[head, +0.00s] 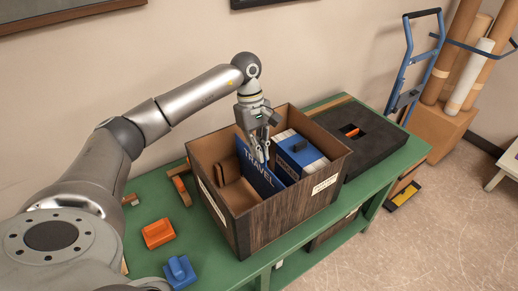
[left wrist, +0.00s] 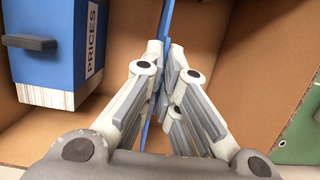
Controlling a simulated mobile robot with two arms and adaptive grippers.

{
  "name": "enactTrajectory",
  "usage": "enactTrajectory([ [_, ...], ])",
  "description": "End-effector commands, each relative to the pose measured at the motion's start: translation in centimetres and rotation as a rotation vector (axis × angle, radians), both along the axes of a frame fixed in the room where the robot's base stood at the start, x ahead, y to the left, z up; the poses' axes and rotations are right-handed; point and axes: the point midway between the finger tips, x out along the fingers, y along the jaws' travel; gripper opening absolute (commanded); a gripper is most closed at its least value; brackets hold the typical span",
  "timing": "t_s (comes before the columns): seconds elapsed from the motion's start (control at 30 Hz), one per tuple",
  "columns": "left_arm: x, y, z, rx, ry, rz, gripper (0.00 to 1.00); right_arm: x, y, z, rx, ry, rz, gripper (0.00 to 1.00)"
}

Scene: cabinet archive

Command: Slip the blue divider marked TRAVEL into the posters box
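The blue divider marked TRAVEL (head: 257,176) stands on edge inside the brown open-topped box (head: 291,217), whose end label is too small to read surely. My left gripper (head: 262,150) reaches down into the box and is shut on the divider's upper part. In the left wrist view the gripper's fingers (left wrist: 164,72) pinch the thin blue divider (left wrist: 167,16) from both sides. Whether the divider's lower edge touches the box floor is hidden. My right gripper is not in view.
A blue-and-white PRICES file (left wrist: 62,50) stands in the box beside the divider. Brown card pieces (head: 236,187) are at the box's left. A black foam tray (head: 362,138) is right of it. Orange (head: 158,233) and blue (head: 180,270) blocks lie on the green table (head: 150,203).

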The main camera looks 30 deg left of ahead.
Motion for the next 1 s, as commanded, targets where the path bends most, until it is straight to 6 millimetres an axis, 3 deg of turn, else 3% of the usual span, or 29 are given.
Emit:
enactTrajectory([
  [0.73,0.0,0.0,-3.1,0.000,-0.001,0.000,0.00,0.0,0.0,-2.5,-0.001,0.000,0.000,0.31],
  [0.93,0.0,0.0,-2.9,0.000,-0.001,0.000,0.28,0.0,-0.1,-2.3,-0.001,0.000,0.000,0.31],
  [1.0,0.0,0.0,-2.9,0.000,-0.001,0.000,0.30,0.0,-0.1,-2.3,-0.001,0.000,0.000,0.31],
])
